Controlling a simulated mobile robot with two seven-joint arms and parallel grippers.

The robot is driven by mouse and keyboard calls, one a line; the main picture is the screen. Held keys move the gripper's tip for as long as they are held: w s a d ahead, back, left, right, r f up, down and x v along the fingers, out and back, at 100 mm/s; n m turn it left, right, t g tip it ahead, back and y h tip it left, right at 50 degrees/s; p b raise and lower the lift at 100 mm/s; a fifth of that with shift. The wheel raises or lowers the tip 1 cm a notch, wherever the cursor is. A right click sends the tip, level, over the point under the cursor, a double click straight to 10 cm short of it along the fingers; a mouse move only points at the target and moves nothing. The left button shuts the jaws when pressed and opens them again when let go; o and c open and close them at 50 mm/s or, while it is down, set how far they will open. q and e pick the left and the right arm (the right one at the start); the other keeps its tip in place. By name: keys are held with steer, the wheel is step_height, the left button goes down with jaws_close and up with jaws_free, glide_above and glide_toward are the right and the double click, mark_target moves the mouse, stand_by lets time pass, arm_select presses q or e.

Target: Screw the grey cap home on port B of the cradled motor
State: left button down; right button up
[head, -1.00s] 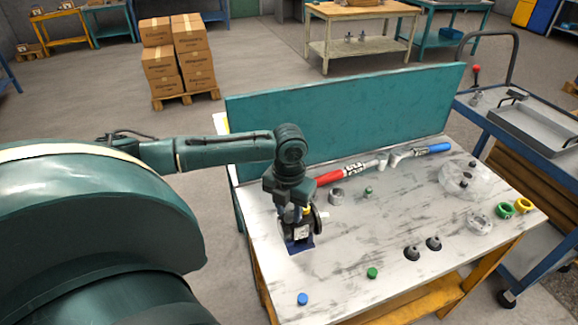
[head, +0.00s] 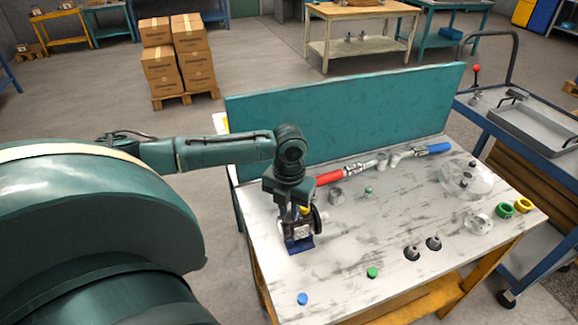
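The dark motor (head: 301,230) sits in a blue cradle (head: 300,245) at the left part of the workbench. A small yellow part shows at its top (head: 305,210). My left arm comes in from the left, and its gripper (head: 292,203) points down onto the top of the motor. Its fingertips are hidden or too small to read, so I cannot tell whether they are open or shut. I cannot make out the grey cap or port B under the gripper. My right gripper is not in view.
On the workbench (head: 345,250) lie a red-handled tool (head: 330,178), a blue-handled tool (head: 438,148), a grey ring (head: 336,197), a blue cap (head: 302,299), a green cap (head: 372,272) and two dark cones (head: 411,253). A teal panel (head: 350,115) stands along the back. A trolley (head: 530,130) stands at right.

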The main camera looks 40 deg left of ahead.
arm_select(q)
steer(key=m, duration=0.5)
steer(key=shift+m, duration=0.4)
steer(key=c, duration=1.5)
jaws_free()
steer(key=n, duration=0.5)
steer(key=shift+n, duration=0.4)
steer(key=shift+c, duration=0.2)
